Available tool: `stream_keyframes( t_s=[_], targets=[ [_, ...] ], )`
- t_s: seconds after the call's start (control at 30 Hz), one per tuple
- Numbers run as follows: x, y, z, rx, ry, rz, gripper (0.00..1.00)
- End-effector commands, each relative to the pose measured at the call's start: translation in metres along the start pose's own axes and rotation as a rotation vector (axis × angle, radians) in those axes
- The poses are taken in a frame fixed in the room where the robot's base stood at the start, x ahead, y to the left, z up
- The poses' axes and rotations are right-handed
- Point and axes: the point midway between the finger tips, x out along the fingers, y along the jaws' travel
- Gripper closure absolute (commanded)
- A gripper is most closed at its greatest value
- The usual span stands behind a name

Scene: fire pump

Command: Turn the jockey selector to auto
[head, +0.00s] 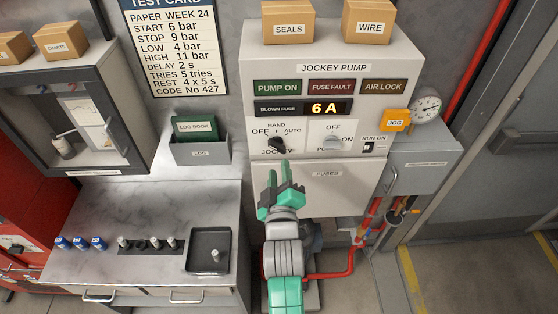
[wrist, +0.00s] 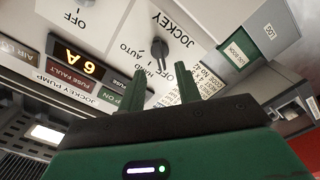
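The jockey selector (head: 277,145) is a black knob on the white jockey pump panel, with OFF, HAND and AUTO printed around it. It also shows in the wrist view (wrist: 159,47), upside down, where its bar seems to lie toward HAND; its exact setting is hard to tell. My gripper (head: 279,171) is just below and in front of the knob, green fingers apart and empty. In the wrist view my gripper (wrist: 160,69) has one finger on each side of the knob's line, with the knob beyond the tips, apparently untouched.
An orange JOG box (head: 396,120) is farther right. The fuse display (head: 324,108) reads 6 A. The fuses cover (head: 325,188) is below; the log holder (head: 201,151) is left.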

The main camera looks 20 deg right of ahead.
Motion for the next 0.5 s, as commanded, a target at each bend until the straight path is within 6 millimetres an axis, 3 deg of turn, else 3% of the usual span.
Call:
stream_keyframes(
  t_s=[0.3,0.5],
  targets=[
    [0.058,0.002,-0.002,0.005,0.001,0.001,0.66],
    [0.073,0.001,-0.002,0.003,0.001,0.000,0.66]
  ],
)
